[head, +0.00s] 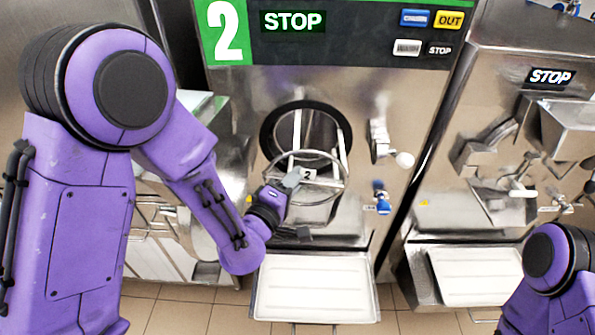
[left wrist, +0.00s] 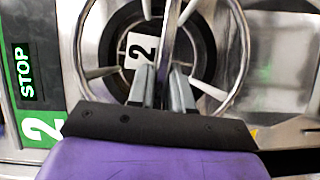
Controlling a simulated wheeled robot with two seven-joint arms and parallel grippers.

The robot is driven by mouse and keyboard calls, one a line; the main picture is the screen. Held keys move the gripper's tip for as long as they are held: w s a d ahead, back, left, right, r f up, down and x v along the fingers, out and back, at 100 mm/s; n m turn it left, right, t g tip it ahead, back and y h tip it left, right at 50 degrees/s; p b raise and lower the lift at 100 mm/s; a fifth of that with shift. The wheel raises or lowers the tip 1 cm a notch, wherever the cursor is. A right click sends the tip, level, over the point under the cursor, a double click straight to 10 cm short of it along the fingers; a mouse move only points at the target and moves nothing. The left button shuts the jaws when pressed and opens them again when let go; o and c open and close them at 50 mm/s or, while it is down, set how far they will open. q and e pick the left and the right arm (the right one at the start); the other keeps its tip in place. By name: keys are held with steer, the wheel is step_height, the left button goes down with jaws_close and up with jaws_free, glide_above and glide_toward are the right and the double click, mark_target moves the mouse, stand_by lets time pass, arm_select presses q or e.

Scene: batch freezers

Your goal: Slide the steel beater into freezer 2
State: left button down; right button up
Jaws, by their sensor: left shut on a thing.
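Freezer 2 (head: 352,95) stands ahead with a green panel marked 2. Its round barrel opening (head: 274,127) has a dark rim. The steel beater (head: 341,183) is a ring with bars and a white "2" tag, in front of the opening's lower part. Its bars overlap the opening; how far they reach inside, I cannot tell. My left gripper (head: 291,181) is shut on a beater bar. In the left wrist view, my left gripper's fingers (left wrist: 166,88) pinch that bar, with the beater's ring (left wrist: 243,62) around them and the dark opening behind. My right gripper is out of view.
A white tray (head: 315,287) sits below freezer 2. A lever with a white knob (head: 404,159) and a blue-handled tap (head: 382,197) are right of the opening. Another freezer (head: 500,60) stands at the right. Tiled floor shows below.

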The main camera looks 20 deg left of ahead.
arm_select(q)
steer(key=shift+w+a+r, duration=0.2)
steer(key=shift+w, duration=0.15)
steer(key=w+a, duration=0.1)
steer(key=w, duration=0.5)
steer(key=shift+a+p, duration=0.35)
steer(key=shift+p, duration=0.05)
steer(key=shift+w+f, duration=0.1)
stand_by(0.4)
steer(key=w+a, duration=0.2)
steer(key=w, duration=0.5)
stand_by(1.0)
steer(key=shift+w+f+b, duration=0.1)
steer(key=shift+f+b, duration=0.3)
steer(key=shift+b, duration=0.05)
stand_by(0.8)
